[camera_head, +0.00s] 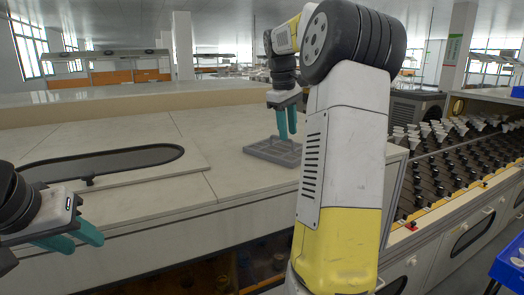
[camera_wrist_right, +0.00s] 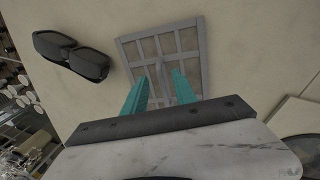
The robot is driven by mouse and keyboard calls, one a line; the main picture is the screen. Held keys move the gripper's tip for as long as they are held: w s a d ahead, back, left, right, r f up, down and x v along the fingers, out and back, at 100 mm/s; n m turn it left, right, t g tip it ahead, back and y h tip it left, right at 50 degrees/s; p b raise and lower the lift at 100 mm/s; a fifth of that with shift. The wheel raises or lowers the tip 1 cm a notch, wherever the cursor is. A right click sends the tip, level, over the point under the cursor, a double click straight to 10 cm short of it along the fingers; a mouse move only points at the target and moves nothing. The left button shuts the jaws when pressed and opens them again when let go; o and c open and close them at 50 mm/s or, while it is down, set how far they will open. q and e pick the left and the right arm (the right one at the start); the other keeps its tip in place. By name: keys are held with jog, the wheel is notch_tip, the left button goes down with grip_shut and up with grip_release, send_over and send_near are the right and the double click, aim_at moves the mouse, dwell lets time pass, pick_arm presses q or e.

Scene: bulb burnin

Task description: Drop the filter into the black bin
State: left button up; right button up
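The filter, a flat grey frame with a grid of bars (camera_head: 272,152), lies on the pale counter, close to its front edge and partly beside my right arm. It also shows in the right wrist view (camera_wrist_right: 192,42). My right gripper (camera_head: 287,135) points down over the filter, its teal fingers apart on either side of a middle bar (camera_wrist_right: 162,73). Whether the tips touch the filter I cannot tell. My left gripper (camera_head: 82,238) is at the lower left in front of the counter, fingers apart and empty. I cannot make out a black bin in either view.
A dark oval recess (camera_head: 110,163) lies in the counter at left. A black two-lobed object (camera_wrist_right: 70,55) lies beside the filter. A rack of bulbs (camera_head: 450,150) stands right of my arm, with a blue crate (camera_head: 510,265) at the edge.

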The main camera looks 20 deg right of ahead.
aim_at(282, 145)
jog(key=shift+w+d+f, duration=0.1)
jog(key=shift+d+f, duration=0.1)
jog(key=shift+f, duration=1.05)
grip_shut()
dwell(0.4)
